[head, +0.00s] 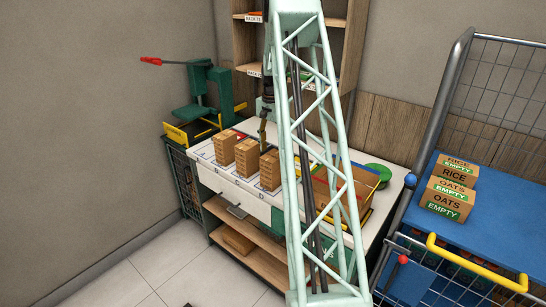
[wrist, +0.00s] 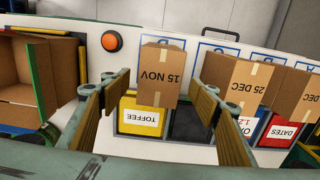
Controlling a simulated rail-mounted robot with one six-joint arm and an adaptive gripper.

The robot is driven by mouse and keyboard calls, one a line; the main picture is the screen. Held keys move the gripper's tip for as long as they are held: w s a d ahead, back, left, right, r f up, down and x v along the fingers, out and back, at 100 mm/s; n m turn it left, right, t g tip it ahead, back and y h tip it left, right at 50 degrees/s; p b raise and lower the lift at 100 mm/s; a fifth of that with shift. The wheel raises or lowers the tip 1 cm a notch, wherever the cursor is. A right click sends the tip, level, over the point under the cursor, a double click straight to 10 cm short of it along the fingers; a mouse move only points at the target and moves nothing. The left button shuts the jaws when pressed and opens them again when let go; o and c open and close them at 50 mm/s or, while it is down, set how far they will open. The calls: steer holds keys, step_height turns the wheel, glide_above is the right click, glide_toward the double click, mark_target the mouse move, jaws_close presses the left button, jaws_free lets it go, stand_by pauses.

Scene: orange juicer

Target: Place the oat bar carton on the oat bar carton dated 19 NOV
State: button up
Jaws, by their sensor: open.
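In the wrist view, a brown carton (wrist: 162,72) carries a date that looks like 15 NOV, upside down. Two more cartons, a near one (wrist: 238,85) and one at the right (wrist: 290,98), both read 25 DEC. No date 19 NOV is legible. My gripper (wrist: 163,95) is open, its fingers apart to the left and right, with the 15 NOV carton showing between them; contact cannot be told. In the head view, carton stacks (head: 246,160) stand in a row on the white worktop, and my gripper (head: 263,137) is above and behind them, partly hidden by my lattice arm.
A yellow bin labelled TOFFEE (wrist: 142,118) and a red bin labelled DATES (wrist: 282,130) sit near the cartons. An open box (wrist: 28,85) is at left, beside an orange button (wrist: 112,41). A green press (head: 196,95) and a blue trolley (head: 500,228) flank the worktop.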

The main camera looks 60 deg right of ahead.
mark_target(273, 156)
step_height(273, 156, up, 7)
steer(key=shift+r, duration=0.2)
stand_by(0.8)
